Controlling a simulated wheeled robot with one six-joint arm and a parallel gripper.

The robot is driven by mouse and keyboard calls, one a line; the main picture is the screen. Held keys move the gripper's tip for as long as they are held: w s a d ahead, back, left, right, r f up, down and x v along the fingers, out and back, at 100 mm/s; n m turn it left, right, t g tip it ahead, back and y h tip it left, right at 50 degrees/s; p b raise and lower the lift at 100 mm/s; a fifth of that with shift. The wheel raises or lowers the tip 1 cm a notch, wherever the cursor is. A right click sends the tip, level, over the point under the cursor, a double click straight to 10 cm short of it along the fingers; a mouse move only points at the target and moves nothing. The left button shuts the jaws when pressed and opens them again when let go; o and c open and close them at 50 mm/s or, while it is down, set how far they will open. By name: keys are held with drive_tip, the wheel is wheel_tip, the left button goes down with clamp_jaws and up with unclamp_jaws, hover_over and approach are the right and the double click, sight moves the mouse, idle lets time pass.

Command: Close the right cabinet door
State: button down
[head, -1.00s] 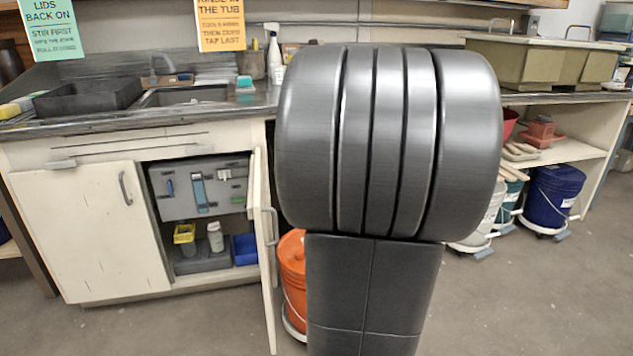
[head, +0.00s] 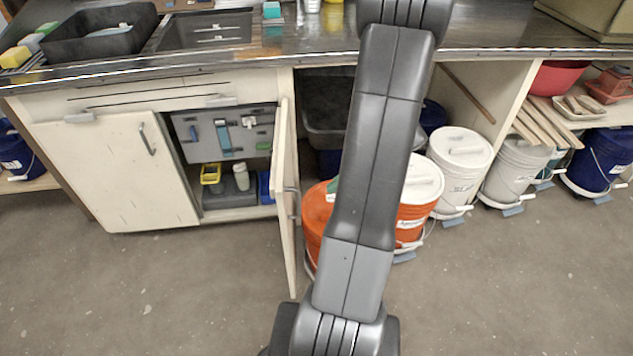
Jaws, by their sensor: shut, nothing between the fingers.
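The right cabinet door (head: 287,190) stands wide open, swung out from the cabinet under the sink, seen nearly edge-on. Its handle (head: 296,204) is on the side facing right. The left cabinet door (head: 115,170) is shut. Inside the open cabinet are a grey panel with hung tools (head: 230,135), a yellow container (head: 211,172), a white bottle (head: 241,176) and a blue bin (head: 266,186). My arm crosses the middle of the head view, to the right of the open door. My gripper is not in view.
An orange bucket (head: 318,215) stands just right of the open door, partly behind my arm. More buckets, such as a white one (head: 460,160), line the floor to the right. The floor in front of the cabinet (head: 180,290) is clear.

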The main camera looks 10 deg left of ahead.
drive_tip(key=a+r+b+x, duration=0.1)
drive_tip(key=a+r+x, duration=0.1)
drive_tip(key=x, duration=0.9)
drive_tip(key=shift+s+a+f, duration=0.25)
drive_tip(key=shift+s+f, duration=0.05)
